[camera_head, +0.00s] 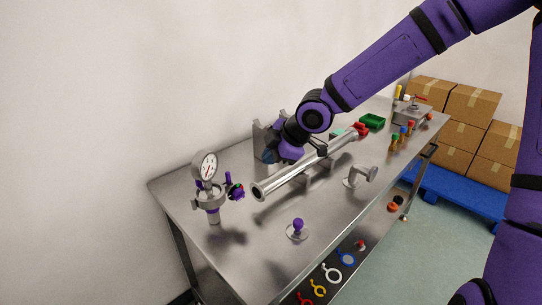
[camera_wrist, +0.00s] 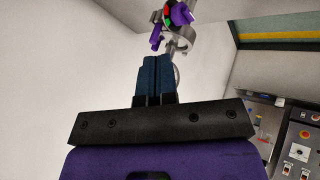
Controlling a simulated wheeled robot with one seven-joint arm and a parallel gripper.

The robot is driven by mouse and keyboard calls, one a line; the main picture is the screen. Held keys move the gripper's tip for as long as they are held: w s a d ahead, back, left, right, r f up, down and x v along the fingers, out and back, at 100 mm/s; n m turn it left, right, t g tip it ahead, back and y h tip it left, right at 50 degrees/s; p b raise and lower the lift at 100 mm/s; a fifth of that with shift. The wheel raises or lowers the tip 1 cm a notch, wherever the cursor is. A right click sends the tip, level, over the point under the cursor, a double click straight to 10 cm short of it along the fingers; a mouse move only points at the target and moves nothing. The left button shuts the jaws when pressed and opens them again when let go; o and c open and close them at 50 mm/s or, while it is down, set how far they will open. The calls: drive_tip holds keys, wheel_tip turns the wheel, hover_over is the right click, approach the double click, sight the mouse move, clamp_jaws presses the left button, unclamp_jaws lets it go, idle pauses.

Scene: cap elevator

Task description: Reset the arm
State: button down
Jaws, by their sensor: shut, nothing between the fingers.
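My purple arm reaches in from the upper right over a steel table (camera_head: 265,225).
A pressure gauge (camera_head: 205,166) on a fitting stands at the table's left. A purple knob (camera_head: 298,225) and a metal elbow (camera_head: 358,176) stand in front. A green bin (camera_head: 373,121) sits farther back. Cardboard boxes (camera_head: 470,105) rest on a blue pallet (camera_head: 455,192).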

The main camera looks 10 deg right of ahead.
drive_tip(key=shift+r, duration=0.1)
idle(0.3)
drive_tip(key=s+d+r+m+h, duration=0.4)
drive_tip(key=d+m, duration=0.1)
drive_tip(key=d, duration=0.2)
drive_tip(key=s+d+r+m+h, duration=0.3)
drive_tip(key=s+d+m+h, duration=0.15)
drive_tip(key=d, duration=0.25)
drive_tip(key=s+d+r+m, duration=0.2)
drive_tip(key=s+r+m, duration=0.1)
drive_tip(key=s, duration=0.3)
drive_tip(key=s+d+r+m+y, duration=0.1)
drive_tip(key=s+d+r+m, duration=0.1)
drive_tip(key=s+r+m, duration=0.2)
drive_tip(key=s+d+r+m+y, duration=0.1)
drive_tip(key=s+d+r+m, duration=0.1)
drive_tip(key=s, duration=0.7)
drive_tip(key=shift+s+r+m+t, duration=0.15)
drive_tip(key=shift+r+m+t, duration=0.25)
drive_tip(key=shift+r+m, duration=0.4)
